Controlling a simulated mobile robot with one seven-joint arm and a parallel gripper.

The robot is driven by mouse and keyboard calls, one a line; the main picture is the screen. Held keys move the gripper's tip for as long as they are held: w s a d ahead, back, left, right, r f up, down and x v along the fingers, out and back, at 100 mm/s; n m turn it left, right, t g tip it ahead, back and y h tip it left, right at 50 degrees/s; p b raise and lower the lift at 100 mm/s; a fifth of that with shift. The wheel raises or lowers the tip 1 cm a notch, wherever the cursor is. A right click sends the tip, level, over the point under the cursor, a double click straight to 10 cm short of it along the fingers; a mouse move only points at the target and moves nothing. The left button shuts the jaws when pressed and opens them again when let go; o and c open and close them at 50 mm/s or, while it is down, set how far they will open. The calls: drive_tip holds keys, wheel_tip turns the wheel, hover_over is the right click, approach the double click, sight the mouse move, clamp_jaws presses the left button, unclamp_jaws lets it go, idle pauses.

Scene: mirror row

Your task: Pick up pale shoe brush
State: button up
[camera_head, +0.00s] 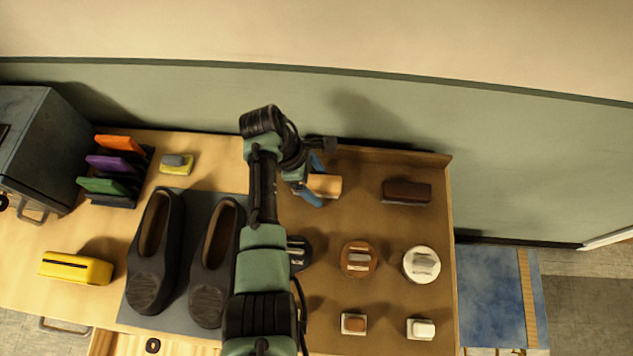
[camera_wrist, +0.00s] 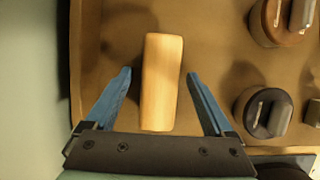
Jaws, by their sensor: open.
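The pale shoe brush (camera_wrist: 162,82) is a light wooden block lying on the brown tray. In the wrist view it lies lengthwise between the two blue fingers of my gripper (camera_wrist: 160,100), with a gap on each side. My gripper is open and holds nothing. In the head view the pale brush (camera_head: 324,185) shows just right of the blue fingers of my gripper (camera_head: 312,180), near the back of the tray. My arm hides part of this area.
The brown tray (camera_head: 395,225) also holds a dark brown brush (camera_head: 407,191), several round tins and small blocks. A raised rim (camera_head: 435,157) runs along its back. Black shoes (camera_head: 155,250) stand on a grey mat to the left. A wall rises behind.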

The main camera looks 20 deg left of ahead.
sight(316, 182)
clamp_jaws()
idle(0.5)
drive_tip(key=shift+r, duration=0.1)
wheel_tip(316, 182, up, 10)
drive_tip(key=shift+r, duration=0.15)
idle(0.3)
